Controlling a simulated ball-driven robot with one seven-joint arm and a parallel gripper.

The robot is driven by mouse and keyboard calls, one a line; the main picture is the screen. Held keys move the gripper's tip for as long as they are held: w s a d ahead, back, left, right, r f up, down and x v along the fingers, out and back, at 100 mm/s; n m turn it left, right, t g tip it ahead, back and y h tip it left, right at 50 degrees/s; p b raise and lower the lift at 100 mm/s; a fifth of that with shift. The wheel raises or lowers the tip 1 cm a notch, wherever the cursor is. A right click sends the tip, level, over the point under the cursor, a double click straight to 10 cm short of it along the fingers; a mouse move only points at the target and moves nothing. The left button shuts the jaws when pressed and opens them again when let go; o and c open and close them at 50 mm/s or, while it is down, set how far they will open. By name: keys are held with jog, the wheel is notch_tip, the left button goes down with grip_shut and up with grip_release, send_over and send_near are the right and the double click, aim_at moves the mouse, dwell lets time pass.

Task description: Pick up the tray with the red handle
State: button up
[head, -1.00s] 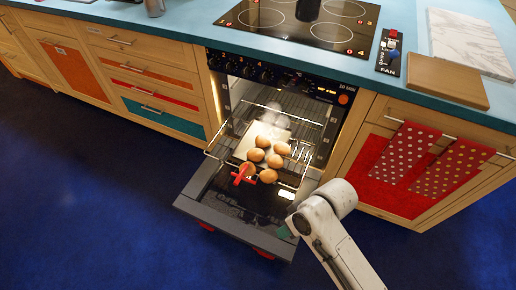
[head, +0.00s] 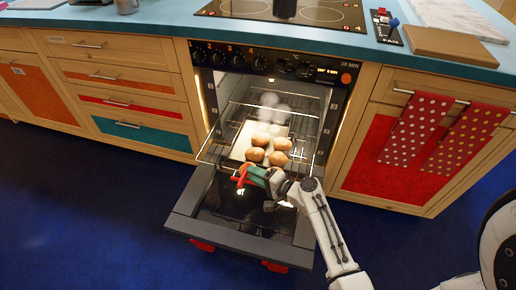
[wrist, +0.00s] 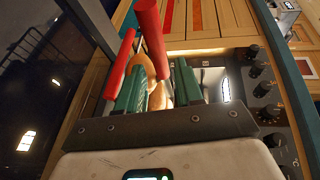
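A tray (head: 238,152) with several brown buns (head: 268,149) sits on the oven's extended rack. Its red handle (head: 241,179) points out toward the open door. My gripper (head: 257,175) is at the handle from the right, its green fingers partly covering it. In the wrist view the green fingers (wrist: 160,88) stand apart, so my gripper is open. Red bars of the handle (wrist: 151,35) show just beyond and beside the fingertips, with buns (wrist: 157,97) behind. I cannot tell whether the fingers touch the handle.
The oven door (head: 240,235) is folded down beneath my gripper, with red pieces at its front edge. White puffs (head: 272,104) hang over the rack (head: 300,128). Control knobs (head: 285,66) sit above the opening. Dotted red towels (head: 415,128) hang at right. The blue floor is clear at left.

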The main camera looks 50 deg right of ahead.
jog(key=x, duration=0.6)
jog(key=shift+b, duration=0.4)
grip_shut()
jog(key=shift+r, duration=0.15)
